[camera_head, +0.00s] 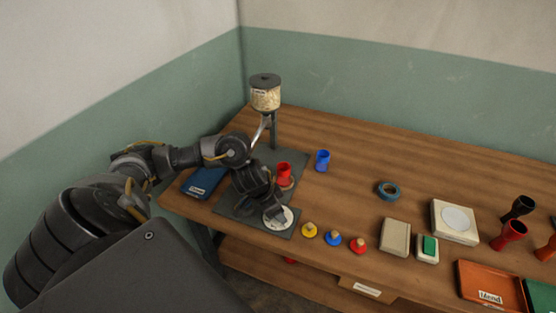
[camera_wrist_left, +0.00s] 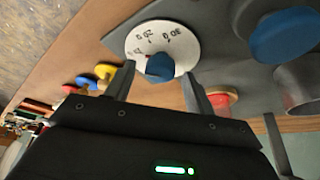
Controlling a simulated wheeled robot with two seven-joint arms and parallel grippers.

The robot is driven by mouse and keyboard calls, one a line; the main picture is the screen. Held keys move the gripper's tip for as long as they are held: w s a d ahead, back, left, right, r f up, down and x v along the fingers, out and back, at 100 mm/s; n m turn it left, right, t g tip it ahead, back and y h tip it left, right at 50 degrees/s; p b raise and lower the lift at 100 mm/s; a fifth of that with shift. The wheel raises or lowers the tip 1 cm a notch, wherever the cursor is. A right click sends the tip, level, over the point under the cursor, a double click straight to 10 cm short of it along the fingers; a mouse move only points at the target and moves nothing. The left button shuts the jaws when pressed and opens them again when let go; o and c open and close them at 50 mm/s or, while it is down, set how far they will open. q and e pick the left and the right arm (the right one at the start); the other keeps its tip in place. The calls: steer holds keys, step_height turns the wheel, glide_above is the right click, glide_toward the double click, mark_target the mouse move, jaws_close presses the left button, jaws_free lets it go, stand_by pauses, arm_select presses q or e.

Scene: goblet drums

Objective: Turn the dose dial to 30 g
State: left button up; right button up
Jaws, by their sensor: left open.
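The dose dial is a round white disc (camera_head: 288,216) on the grey plate near the table's front left edge. In the left wrist view the disc (camera_wrist_left: 187,45) shows dark printed gram marks, one of which looks like 30 g. A blue knob (camera_wrist_left: 160,67) sits on the disc; its pointing direction is unclear. My left gripper (camera_head: 274,212) is over the dial and hides part of it in the head view. In the left wrist view its open fingers (camera_wrist_left: 158,84) stand on either side of the knob, with gaps visible. My right gripper is not in view.
Behind the dial stands a grain hopper (camera_head: 265,98) on a post, with a red cup (camera_head: 283,170) below it. A blue cup (camera_head: 322,160) stands to the right. Yellow (camera_head: 309,231), blue (camera_head: 333,240) and red (camera_head: 358,246) wooden-topped pieces line the front edge.

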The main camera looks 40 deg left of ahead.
arm_select(q)
steer(key=shift+c, duration=0.3)
steer(key=c, duration=0.9)
